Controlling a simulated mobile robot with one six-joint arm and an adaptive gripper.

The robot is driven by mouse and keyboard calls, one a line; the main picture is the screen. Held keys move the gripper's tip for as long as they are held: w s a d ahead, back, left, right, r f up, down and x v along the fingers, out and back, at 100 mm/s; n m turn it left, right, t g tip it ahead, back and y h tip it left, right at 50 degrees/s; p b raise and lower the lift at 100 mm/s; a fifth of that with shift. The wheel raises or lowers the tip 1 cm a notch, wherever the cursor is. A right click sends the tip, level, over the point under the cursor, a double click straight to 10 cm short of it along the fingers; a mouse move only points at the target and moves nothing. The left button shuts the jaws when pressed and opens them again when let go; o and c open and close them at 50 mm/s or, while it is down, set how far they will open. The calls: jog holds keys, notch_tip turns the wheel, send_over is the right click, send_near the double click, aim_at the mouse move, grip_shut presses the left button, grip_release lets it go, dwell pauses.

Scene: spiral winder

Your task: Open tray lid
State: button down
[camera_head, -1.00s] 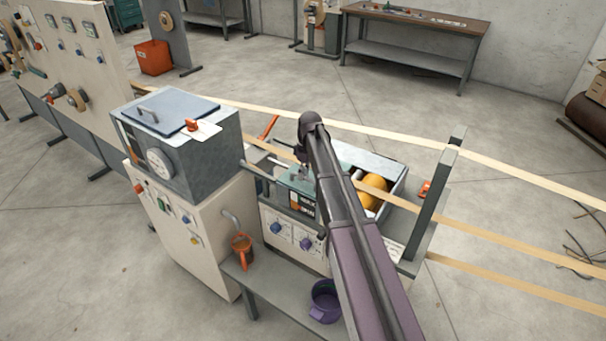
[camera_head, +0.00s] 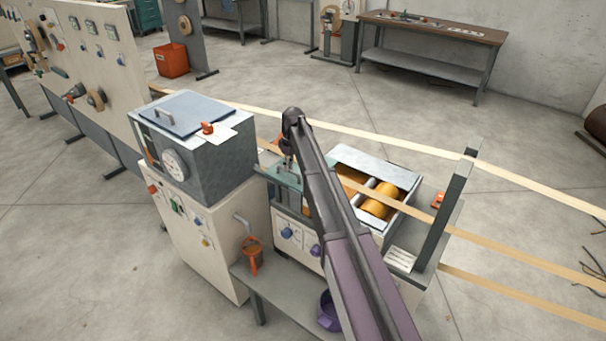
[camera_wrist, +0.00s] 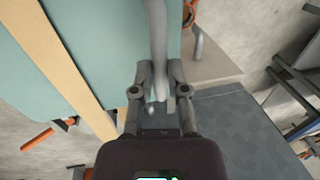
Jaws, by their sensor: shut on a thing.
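The teal tray lid (camera_head: 282,177) is at the left end of the tray (camera_head: 404,203), partly hidden behind my arm. Orange-yellow rollers (camera_head: 381,199) show in the open part of the tray. In the wrist view the lid (camera_wrist: 105,35) fills the upper left, with a grey bar handle (camera_wrist: 157,35) along it. My gripper (camera_head: 287,163) is at the lid's handle. In the wrist view its fingers (camera_wrist: 160,85) are closed around the bar handle. The lid's exact tilt is hard to tell.
A grey box with a blue lid (camera_head: 186,114) stands close on the left.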

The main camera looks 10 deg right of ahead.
jog(key=w+a, duration=0.3)
jog(key=shift+w+a, duration=0.25)
jog(key=shift+a, duration=0.05)
jog(key=c, duration=0.7)
grip_release()
jog(key=shift+o, duration=0.2)
jog(key=shift+d, duration=0.1)
